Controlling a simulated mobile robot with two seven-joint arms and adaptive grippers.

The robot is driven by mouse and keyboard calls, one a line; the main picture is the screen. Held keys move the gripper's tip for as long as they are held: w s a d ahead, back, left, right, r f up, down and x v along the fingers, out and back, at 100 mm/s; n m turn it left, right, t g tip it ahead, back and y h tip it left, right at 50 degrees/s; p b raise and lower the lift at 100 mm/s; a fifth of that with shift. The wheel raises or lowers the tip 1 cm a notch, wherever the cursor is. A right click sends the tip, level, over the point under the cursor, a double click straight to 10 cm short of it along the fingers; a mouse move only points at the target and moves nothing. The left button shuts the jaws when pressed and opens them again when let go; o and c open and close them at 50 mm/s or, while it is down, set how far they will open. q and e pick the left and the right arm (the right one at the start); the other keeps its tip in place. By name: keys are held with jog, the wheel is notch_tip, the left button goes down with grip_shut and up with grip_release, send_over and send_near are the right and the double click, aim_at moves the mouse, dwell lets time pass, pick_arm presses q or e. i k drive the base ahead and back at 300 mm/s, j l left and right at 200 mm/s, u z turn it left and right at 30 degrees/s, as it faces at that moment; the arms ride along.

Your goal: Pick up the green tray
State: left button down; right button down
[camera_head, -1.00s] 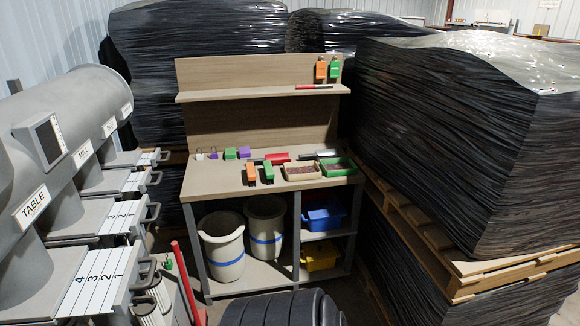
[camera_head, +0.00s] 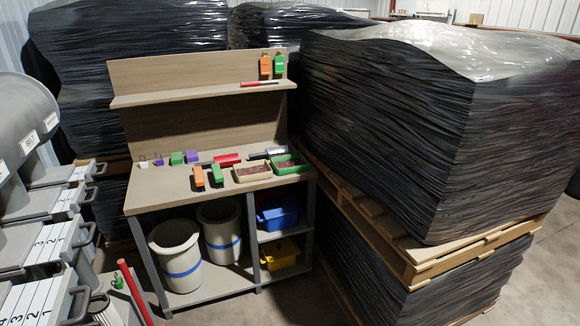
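The green tray (camera_head: 291,170) lies on the right end of the wooden workbench top (camera_head: 160,199). It is a shallow rectangular tray, and something brownish shows inside it. A beige tray (camera_head: 253,180) with dark reddish scrap sits close to its left. A dark and light hand tool lies just behind the green tray. Neither of my grippers shows in the head view, so I cannot see their state.
Orange (camera_head: 198,177) and green (camera_head: 216,174) tools lie left of the trays. White buckets (camera_head: 176,256) and blue (camera_head: 277,213) and yellow (camera_head: 280,252) bins stand below. Black-wrapped pallet stacks (camera_head: 430,130) crowd the right. Grey machine drawers (camera_head: 45,250) stick out at left. Floor shows at lower right.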

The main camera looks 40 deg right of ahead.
aim_at(288, 164)
jog(key=z, duration=8.95)
jog(key=l+z, duration=0.1)
jog(key=z, duration=0.3)
jog(key=k+l+z, duration=0.1)
jog(key=z, duration=0.3)
jog(key=l+z, duration=0.2)
jog(key=z, duration=0.2)
jog(key=l+z, duration=0.15)
jog(key=z, duration=0.25)
jog(key=l+z, duration=0.1)
jog(key=z, duration=0.3)
